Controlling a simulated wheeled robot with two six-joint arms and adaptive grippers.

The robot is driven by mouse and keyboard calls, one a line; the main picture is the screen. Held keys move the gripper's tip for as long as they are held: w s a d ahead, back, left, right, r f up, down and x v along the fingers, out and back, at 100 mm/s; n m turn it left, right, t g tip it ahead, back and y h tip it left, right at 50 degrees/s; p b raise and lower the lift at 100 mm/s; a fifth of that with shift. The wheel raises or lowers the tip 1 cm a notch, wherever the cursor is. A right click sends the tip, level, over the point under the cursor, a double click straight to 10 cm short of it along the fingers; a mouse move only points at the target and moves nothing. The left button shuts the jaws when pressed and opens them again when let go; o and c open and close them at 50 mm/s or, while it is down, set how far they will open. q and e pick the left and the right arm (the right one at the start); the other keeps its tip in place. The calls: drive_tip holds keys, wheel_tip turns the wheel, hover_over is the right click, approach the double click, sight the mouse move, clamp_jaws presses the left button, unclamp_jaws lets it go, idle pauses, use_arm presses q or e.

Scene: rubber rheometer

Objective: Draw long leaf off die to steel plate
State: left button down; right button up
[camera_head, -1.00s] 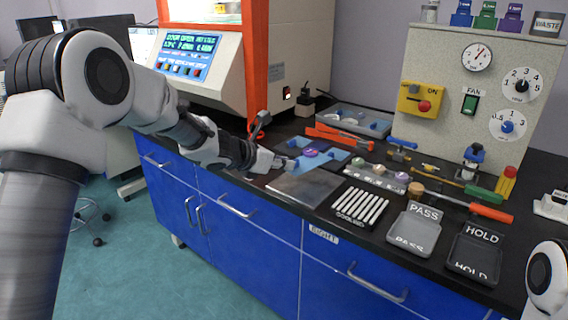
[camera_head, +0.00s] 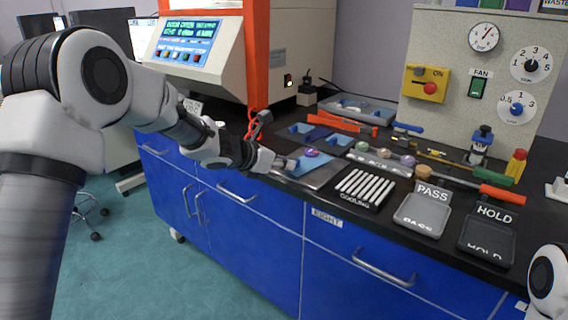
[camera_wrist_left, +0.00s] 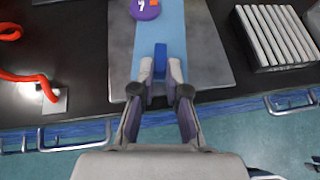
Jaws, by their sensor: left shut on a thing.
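The long leaf (camera_wrist_left: 172,35) is a light blue strip with a purple disc (camera_wrist_left: 145,9) on it. It lies over the grey steel plate (camera_wrist_left: 205,60), which shows on both sides of it in the left wrist view. My left gripper (camera_wrist_left: 160,72) is shut on the blue tab (camera_wrist_left: 159,55) at the leaf's near end, by the plate's front edge. In the head view, my left gripper (camera_head: 288,163) is at the leaf's front left end, and the leaf's back end lies near blue pieces (camera_head: 318,134). The die is not clearly distinguishable. My right gripper is out of view.
A cooling rack with white bars (camera_head: 364,187) stands right of the plate. PASS (camera_head: 422,214) and HOLD (camera_head: 487,240) trays lie farther right. Orange-handled tools (camera_head: 340,122) lie behind. A red cable (camera_wrist_left: 30,78) is left of the plate. The counter's front edge is close.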

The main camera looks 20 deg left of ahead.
use_arm(q)
drive_tip(key=c, duration=1.1)
unclamp_jaws()
drive_tip(key=d+v, duration=0.1)
drive_tip(key=v, duration=0.6)
drive_tip(key=shift+s+r, duration=0.2)
drive_tip(key=shift+r, duration=0.1)
drive_tip(key=shift+f, duration=0.1)
